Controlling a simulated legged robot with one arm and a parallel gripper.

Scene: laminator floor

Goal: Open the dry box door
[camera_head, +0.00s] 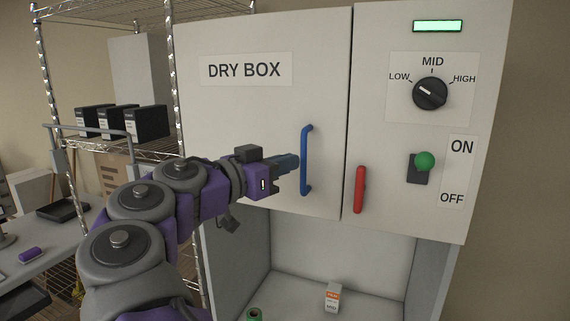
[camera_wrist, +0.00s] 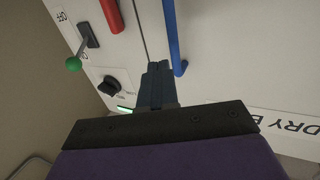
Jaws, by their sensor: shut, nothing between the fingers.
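The white dry box door (camera_head: 243,130) carries a "DRY BOX" label and a vertical blue handle (camera_head: 306,160) near its right edge. The door looks closed, with a thin dark seam beside the panel at its right. My gripper (camera_head: 296,161) is shut and empty, its fingertips just left of the blue handle in the head view. In the wrist view the shut fingers (camera_wrist: 158,72) point toward the door, close beside the blue handle (camera_wrist: 174,38). I cannot tell whether they touch it.
The right panel has a red handle (camera_head: 359,190), a black dial (camera_head: 430,93), a green-knobbed switch (camera_head: 425,162) and a lit green display (camera_head: 437,26). Below is an open bay with a small box (camera_head: 332,297) and a green roll (camera_head: 254,314). A wire shelf (camera_head: 150,148) stands left.

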